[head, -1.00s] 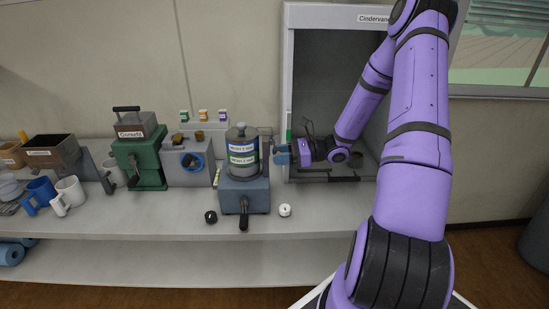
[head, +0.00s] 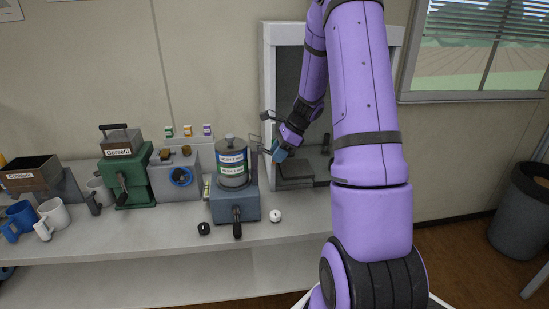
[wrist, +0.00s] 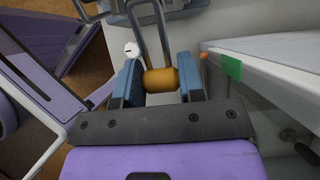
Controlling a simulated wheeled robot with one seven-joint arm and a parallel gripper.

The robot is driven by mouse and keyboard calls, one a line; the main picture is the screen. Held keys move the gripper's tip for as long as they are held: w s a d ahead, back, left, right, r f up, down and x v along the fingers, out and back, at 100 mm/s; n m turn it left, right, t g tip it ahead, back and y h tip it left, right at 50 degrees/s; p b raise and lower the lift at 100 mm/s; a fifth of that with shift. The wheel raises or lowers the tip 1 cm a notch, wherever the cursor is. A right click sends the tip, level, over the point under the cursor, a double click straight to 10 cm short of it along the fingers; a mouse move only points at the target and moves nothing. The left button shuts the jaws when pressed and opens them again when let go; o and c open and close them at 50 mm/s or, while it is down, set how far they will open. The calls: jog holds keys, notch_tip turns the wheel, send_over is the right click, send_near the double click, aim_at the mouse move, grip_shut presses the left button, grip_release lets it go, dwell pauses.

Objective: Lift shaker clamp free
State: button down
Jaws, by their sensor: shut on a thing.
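The shaker (head: 238,203) is a blue-grey base on the bench with a front lever. A grey sieve stack (head: 233,162) with blue and green label bands stands upright on it. My gripper (head: 274,149) is right of the stack top. In the wrist view its blue fingers (wrist: 160,82) are shut on the amber grip of the shaker clamp (wrist: 160,80). The clamp's grey metal bars run away from the grip, and their far end is out of frame. In the head view the thin clamp frame (head: 255,143) shows between stack and fingers; I cannot tell whether it touches the shaker.
A white-framed hood (head: 268,75) stands close behind and right of my gripper, with a green tag (wrist: 231,67) on its edge. A green grinder (head: 127,178) and a grey device (head: 181,184) stand left.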

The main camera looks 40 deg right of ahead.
jog(key=shift+r+g+h, duration=0.8)
jog(key=shift+g+h, duration=0.05)
jog(key=shift+h, duration=0.45)
jog(key=shift+r+g+h, duration=0.75)
jog(key=shift+g+h, duration=0.1)
jog(key=shift+h, duration=0.45)
jog(key=shift+r, duration=0.1)
jog(key=c, duration=0.7)
grip_release()
notch_tip(320, 180, up, 11)
jog(key=shift+w+f, duration=0.1)
